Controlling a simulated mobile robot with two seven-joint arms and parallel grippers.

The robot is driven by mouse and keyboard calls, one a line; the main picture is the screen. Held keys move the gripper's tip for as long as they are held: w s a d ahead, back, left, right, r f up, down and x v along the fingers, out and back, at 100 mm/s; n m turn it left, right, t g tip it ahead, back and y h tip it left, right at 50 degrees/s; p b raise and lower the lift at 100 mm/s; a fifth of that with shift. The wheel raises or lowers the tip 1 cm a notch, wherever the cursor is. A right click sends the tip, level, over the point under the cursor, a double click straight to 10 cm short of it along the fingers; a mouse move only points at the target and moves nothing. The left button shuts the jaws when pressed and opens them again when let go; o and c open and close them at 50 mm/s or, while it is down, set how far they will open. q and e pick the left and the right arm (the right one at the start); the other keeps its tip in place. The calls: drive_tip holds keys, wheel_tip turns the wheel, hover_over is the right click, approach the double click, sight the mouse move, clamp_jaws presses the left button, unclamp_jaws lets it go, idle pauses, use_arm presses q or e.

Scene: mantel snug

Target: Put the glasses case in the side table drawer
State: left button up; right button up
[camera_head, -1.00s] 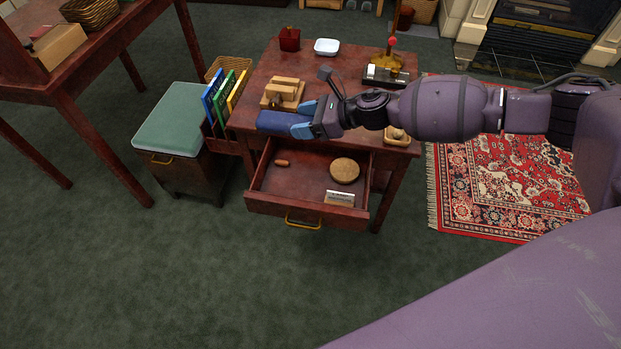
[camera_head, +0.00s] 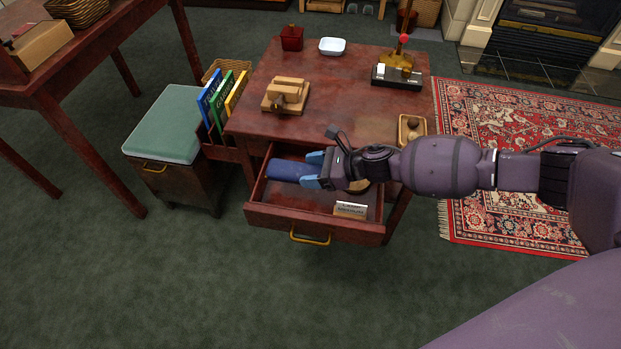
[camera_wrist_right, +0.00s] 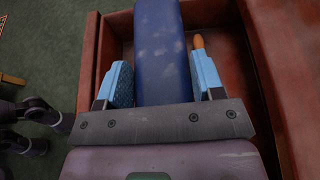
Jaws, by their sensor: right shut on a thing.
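The blue glasses case (camera_head: 288,170) is in my right gripper (camera_head: 316,170), over the left part of the open side table drawer (camera_head: 275,217). In the right wrist view the dark blue case (camera_wrist_right: 160,60) lies between the two light blue fingers (camera_wrist_right: 163,82), inside the outline of the drawer walls (camera_wrist_right: 90,65). I cannot tell whether it touches the drawer floor. The side table (camera_head: 340,115) stands behind the drawer. My left gripper does not show in the head view.
In the drawer are a white card (camera_head: 350,209) and a round woven thing (camera_head: 358,187), partly hidden by my gripper. An orange-brown peg (camera_wrist_right: 198,42) shows beside the case.

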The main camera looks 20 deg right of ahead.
wheel_tip(320, 180, down, 4)
drive_tip(key=shift+s+r+b, duration=0.1)
drive_tip(key=shift+r+b, duration=0.05)
drive_tip(key=shift+b, duration=0.25)
drive_tip(key=shift+f, duration=0.4)
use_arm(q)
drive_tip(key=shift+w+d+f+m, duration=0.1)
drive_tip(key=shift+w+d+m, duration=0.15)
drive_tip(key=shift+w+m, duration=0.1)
use_arm(e)
drive_tip(key=shift+f, duration=0.1)
use_arm(q)
drive_tip(key=shift+b, duration=0.35)
use_arm(e)
drive_tip(key=shift+f, duration=0.15)
drive_tip(key=o, duration=1)
drive_tip(key=shift+c, duration=0.2)
